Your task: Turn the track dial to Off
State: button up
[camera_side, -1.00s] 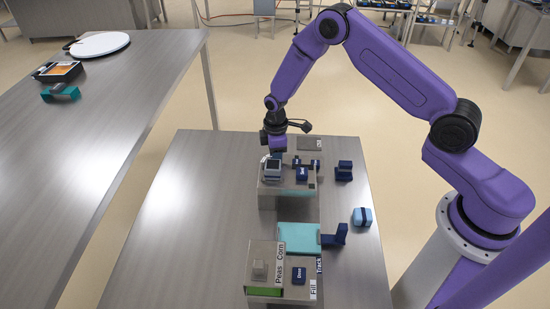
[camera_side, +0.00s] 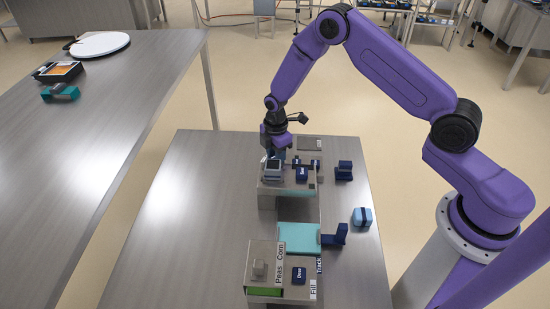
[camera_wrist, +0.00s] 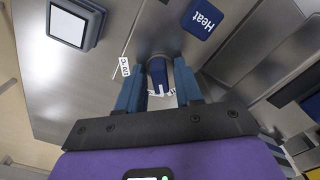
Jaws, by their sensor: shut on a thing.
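The track dial (camera_wrist: 157,66) is a dark blue knob on the grey sealer panel, seen at the middle of the wrist view. My gripper (camera_wrist: 158,90) has its blue fingers on either side of the knob and is shut on it. In the side view, my gripper (camera_side: 278,155) is at the back of the machine top, behind the screen box; the dial is largely hidden there. A small white label (camera_wrist: 124,66) sits left of the dial, its lettering hard to read. White marks show at the dial's near side, partly between the fingers.
A screen box (camera_wrist: 75,22) stands left of the dial and a blue Heat button (camera_wrist: 202,19) right of it. In the side view, a turquoise plate (camera_side: 298,237) and a Peas/Corn dispenser (camera_side: 262,255) stand nearer. A light blue block (camera_side: 362,217) lies at the right.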

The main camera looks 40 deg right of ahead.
jog(key=n, duration=0.4)
dwell(0.3)
jog(key=o, duration=0.4)
jog(key=shift+o, duration=0.2)
jog(key=shift+r, duration=3.5)
